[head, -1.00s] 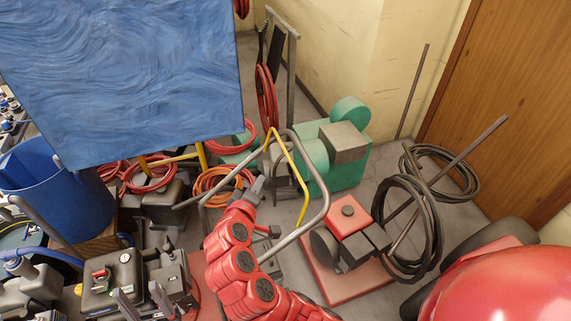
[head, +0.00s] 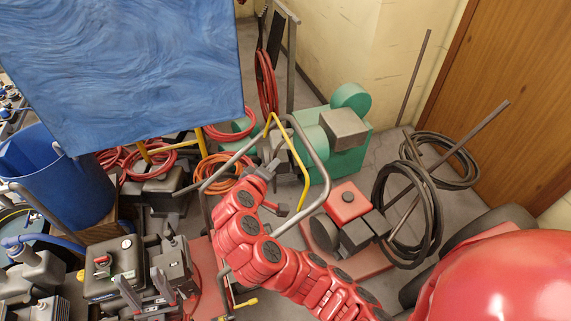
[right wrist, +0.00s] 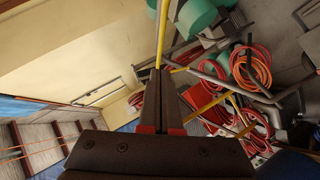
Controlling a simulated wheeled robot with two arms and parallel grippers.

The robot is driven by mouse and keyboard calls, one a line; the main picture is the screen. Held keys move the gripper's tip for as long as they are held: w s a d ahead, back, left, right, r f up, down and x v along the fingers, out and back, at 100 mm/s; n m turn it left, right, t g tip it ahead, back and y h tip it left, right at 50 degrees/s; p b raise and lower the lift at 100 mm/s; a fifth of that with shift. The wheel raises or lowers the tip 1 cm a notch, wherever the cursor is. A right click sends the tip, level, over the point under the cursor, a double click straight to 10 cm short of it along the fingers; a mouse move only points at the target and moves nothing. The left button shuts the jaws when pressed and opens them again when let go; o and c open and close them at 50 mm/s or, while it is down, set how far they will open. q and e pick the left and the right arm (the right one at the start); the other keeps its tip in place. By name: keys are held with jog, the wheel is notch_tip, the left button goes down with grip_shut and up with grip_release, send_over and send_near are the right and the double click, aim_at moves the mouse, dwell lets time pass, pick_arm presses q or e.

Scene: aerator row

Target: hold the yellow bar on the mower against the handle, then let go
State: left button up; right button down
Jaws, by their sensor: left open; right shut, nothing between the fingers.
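The yellow bar (head: 290,150) is a bent thin rod standing within the outline of the grey handle loop (head: 322,165) in the head view. A gap shows between most of the bar and the handle's right side. My right gripper (head: 268,165) is shut and empty, with its tips near the bar's left side. In the right wrist view the bar (right wrist: 162,30) runs up from just beyond the shut fingertips (right wrist: 157,72); I cannot tell whether they touch. The mower's red deck (head: 204,262) is partly hidden by my right arm. My left gripper (head: 137,284) is open and empty at lower left.
A green machine (head: 350,150) stands behind the handle. A red engine unit (head: 347,200) and black hose coils (head: 380,220) are to its right. A blue panel (head: 120,70), a blue bin (head: 60,180) and orange hoses (head: 222,172) crowd the left. Little floor is free.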

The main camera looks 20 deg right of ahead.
aim_at(295, 155)
jog(key=w+d+f+p, duration=0.1)
jog(key=d, duration=0.1)
jog(key=w+d+f+p, duration=0.1)
jog(key=d, duration=0.1)
jog(key=w+d+f+p, duration=0.1)
jog(key=d, duration=0.1)
jog(key=shift+w+f+p, duration=0.3)
jog(key=shift+w+f, duration=0.05)
jog(key=shift+w, duration=0.05)
jog(key=shift+d+f, duration=0.15)
jog(key=shift+f, duration=0.15)
jog(key=shift+w, duration=0.1)
